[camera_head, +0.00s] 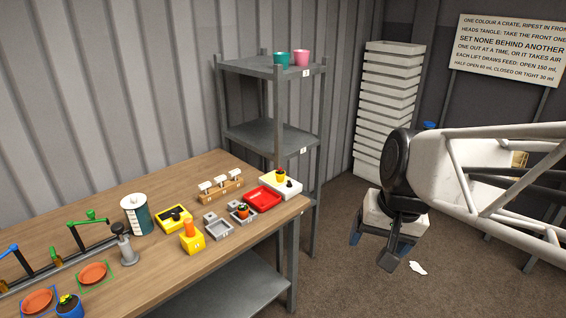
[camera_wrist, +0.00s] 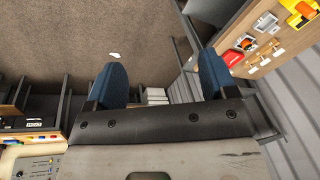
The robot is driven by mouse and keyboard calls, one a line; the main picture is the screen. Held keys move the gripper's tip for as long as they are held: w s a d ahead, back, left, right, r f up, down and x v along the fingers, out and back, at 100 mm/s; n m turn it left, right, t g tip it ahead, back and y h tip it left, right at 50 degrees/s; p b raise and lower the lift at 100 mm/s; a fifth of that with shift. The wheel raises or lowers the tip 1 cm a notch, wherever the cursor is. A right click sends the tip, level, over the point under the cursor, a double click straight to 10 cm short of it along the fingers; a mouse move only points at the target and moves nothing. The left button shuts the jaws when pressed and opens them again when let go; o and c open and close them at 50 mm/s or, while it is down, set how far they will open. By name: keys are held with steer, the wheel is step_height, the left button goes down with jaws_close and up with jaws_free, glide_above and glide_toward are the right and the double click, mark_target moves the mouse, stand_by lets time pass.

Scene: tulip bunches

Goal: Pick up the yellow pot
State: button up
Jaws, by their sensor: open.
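A small yellow-orange pot (camera_head: 281,176) sits on a white boxy device (camera_head: 270,185) at the far right end of the wooden bench (camera_head: 150,265). A dark knob is beside it on the device. My gripper (camera_head: 377,248) hangs over the floor, to the right of the bench and well apart from the pot. In the wrist view my gripper's blue fingers (camera_wrist: 160,85) are spread apart with nothing between them. I cannot pick out the pot clearly in the wrist view.
A red tray (camera_head: 263,207), grey trays (camera_head: 218,231) and a yellow block with an orange top (camera_head: 191,243) stand nearby. A metal shelf (camera_head: 272,67) holding teal (camera_head: 281,59) and pink (camera_head: 301,58) pots rises behind the bench end. Stacked white crates (camera_head: 388,110) stand farther right.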

steer(key=w+a+f+m+y, duration=0.1)
steer(key=w+a+m+y, duration=0.15)
steer(key=w, duration=0.85)
steer(key=w+a+f+m+y, duration=0.1)
steer(key=w+a+m, duration=0.25)
steer(key=w, duration=0.85)
steer(key=w+a+f+m+y, duration=0.1)
steer(key=w+a+m+y, duration=0.15)
steer(key=w, duration=0.85)
steer(key=m+t+y, duration=0.2)
steer(key=m+y, duration=0.2)
steer(key=m, duration=0.8)
glide_toward(284, 172)
steer(key=a, duration=0.2)
steer(key=shift+s+a+f+n, duration=0.15)
steer(key=shift+a+f+n, duration=0.15)
steer(key=shift+f, duration=0.1)
steer(key=shift+t, duration=0.3)
steer(key=shift+a+f, duration=0.1)
steer(key=shift+x, duration=1.2)
steer(key=shift+f, duration=0.1)
